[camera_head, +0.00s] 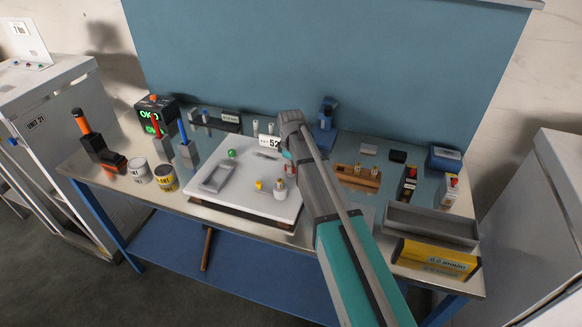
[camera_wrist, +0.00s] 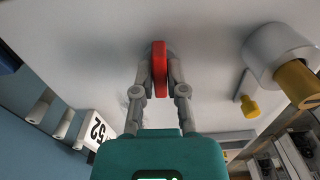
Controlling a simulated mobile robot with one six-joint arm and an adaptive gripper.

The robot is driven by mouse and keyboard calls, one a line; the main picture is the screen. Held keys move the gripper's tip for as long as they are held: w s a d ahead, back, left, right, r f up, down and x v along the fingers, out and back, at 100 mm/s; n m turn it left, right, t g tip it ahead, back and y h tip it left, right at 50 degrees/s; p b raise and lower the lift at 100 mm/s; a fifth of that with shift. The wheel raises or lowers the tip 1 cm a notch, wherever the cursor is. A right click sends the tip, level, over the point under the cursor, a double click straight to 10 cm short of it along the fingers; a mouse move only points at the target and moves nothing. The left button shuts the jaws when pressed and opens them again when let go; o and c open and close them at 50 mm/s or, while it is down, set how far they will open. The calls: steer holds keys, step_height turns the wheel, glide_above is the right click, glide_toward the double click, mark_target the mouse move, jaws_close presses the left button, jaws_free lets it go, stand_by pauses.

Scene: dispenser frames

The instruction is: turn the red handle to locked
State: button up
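The red handle (camera_wrist: 159,70) is a narrow upright bar in the wrist view, on the pale surface of the white panel. My gripper (camera_wrist: 160,72) has one grey finger close against each side of it, so it looks shut on the handle. In the head view, only a small red part (camera_head: 290,169) shows beside the end of my arm, over the white panel (camera_head: 235,200). My arm hides most of the gripper there. No locked marking is legible, so I cannot tell the handle's setting.
On the panel are a green knob (camera_head: 232,153), a grey pull (camera_head: 215,177) and a white cylinder with a yellow part (camera_wrist: 297,82). A "52" sign (camera_wrist: 98,131) stands behind. Cans (camera_head: 165,178) are left; a grey tray (camera_head: 432,224) and a wooden block (camera_head: 357,175) are right.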

steer(key=o, duration=0.5)
steer(key=shift+c, duration=0.2)
steer(key=shift+m, duration=0.5)
steer(key=m, duration=0.6)
steer(key=shift+m, duration=0.3)
step_height(320, 180, up, 14)
steer(key=p, duration=1.4)
steer(key=s+d+f+m+b, duration=0.2)
steer(key=s+d+f+b, duration=0.2)
steer(key=s+d, duration=0.3)
steer(key=s+d+f+m+b, duration=0.3)
steer(key=s+d, duration=0.5)
steer(key=s, duration=0.8)
steer(key=shift+d+f+b, duration=0.15)
steer(key=shift+f+b, duration=0.4)
steer(key=shift+s, duration=0.1)
